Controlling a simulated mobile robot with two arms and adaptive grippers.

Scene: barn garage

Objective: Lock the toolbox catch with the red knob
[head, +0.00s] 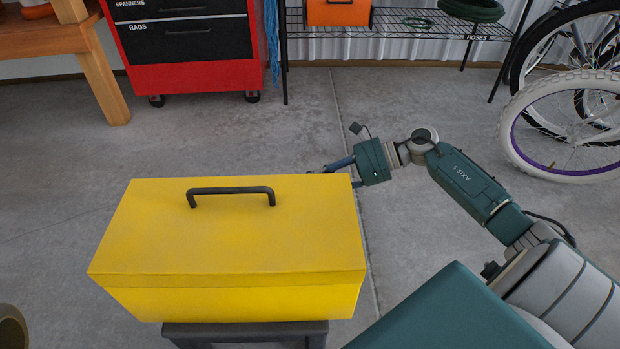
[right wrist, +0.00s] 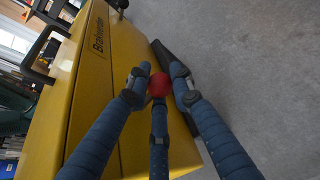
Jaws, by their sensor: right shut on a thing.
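The yellow toolbox (head: 240,225) stands with its lid down and its black carry handle (head: 231,191) on top. My right gripper (right wrist: 160,80) reaches behind the toolbox's far right corner. In the right wrist view its blue fingers are shut on the red knob (right wrist: 160,86), beside the yellow side of the toolbox (right wrist: 108,85). In the head view the toolbox hides the knob and most of the fingers. The catch's exact position is hard to make out behind the fingers. My left gripper is in neither view.
The toolbox rests on a dark stand (head: 245,333). Behind are a red tool cabinet (head: 185,75), a wire shelf (head: 400,24) with an orange box (head: 338,12), and a wooden bench (head: 100,75). A white-tyred bicycle wheel (head: 512,128) stands at right. The concrete floor between is clear.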

